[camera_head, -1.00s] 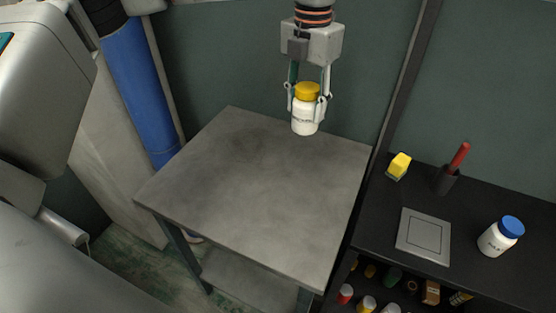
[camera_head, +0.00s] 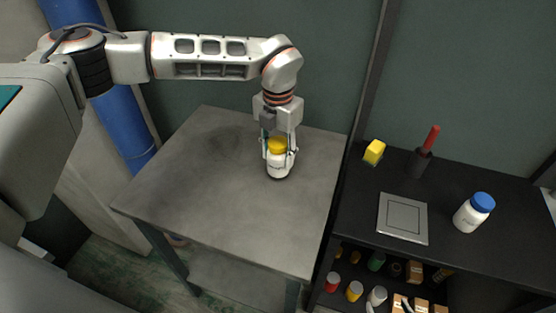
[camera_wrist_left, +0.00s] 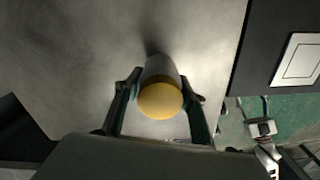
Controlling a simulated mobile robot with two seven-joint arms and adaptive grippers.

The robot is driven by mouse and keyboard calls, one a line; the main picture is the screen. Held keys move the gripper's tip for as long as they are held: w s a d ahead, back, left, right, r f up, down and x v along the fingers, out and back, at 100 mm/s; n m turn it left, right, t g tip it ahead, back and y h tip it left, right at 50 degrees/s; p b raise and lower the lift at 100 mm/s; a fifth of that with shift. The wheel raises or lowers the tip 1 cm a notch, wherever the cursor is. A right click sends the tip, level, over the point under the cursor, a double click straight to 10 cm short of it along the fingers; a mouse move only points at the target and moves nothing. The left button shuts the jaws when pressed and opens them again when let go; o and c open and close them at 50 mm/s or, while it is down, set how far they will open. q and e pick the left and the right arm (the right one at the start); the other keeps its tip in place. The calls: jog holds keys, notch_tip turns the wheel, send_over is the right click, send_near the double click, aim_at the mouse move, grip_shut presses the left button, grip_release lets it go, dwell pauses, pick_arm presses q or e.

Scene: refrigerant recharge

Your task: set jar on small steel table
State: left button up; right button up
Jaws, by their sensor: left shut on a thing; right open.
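The small steel table (camera_head: 215,205) has a bare grey top. A white jar with a yellow lid (camera_head: 280,165) is upright over the table's back right part. My left gripper (camera_head: 278,150) points down and is shut on this jar, a finger on each side. The jar's base is at or very near the tabletop; I cannot tell whether it touches. In the left wrist view the yellow lid (camera_wrist_left: 160,101) shows between the two fingers. My right gripper (camera_wrist_left: 253,106) shows small in the left wrist view, fingers apart and empty, over the green floor.
A black bench (camera_head: 480,255) stands right of the table. It carries a white jar with a blue lid (camera_head: 474,212), a grey square plate (camera_head: 403,218), a yellow block (camera_head: 374,152) and a red-handled tool in a holder (camera_head: 425,150). Several small containers sit on its shelf below.

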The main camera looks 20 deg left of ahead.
aim_at(278, 161)
pick_arm(q)
jog(key=shift+f, duration=1.35)
jog(key=shift+f, duration=0.1)
jog(key=o, duration=1.3)
notch_tip(278, 161, up, 12)
jog(key=shift+r, duration=0.15)
